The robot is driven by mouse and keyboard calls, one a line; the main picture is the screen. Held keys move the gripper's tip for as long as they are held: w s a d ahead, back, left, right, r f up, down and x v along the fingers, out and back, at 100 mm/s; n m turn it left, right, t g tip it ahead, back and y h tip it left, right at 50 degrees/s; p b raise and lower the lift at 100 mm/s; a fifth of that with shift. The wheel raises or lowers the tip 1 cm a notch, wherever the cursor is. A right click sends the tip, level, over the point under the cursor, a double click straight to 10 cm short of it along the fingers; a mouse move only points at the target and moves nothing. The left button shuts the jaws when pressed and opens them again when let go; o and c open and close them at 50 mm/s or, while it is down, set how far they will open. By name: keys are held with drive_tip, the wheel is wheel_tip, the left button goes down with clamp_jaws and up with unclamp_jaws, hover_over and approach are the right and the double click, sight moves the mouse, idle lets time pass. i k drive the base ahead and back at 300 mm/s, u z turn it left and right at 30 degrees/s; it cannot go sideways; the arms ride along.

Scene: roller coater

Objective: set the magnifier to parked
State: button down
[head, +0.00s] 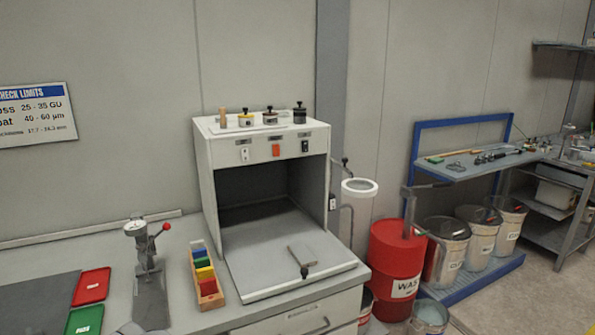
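The magnifier (360,195) looks like a round lens head with a thick white rim, to the right of the open-fronted grey cabinet. Thin jointed arm parts (346,170) show beside it, near the cabinet's right side. The lens head hangs in front of the wall, above and left of the red drum. It looks roughly level, seen from slightly above. No label for a parked position can be made out. My gripper is not in view.
The cabinet (202,170) has jars on top, front switches and a pull-out board (255,275). The red drum (392,265) stands right of the bench, with several pails beyond. Red and green trays and a gauge stand (148,270) occupy the bench's left.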

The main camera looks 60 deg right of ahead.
sight(348, 192)
drive_tip(key=z, duration=0.3)
drive_tip(key=i, duration=1.05)
drive_tip(key=z, duration=0.5)
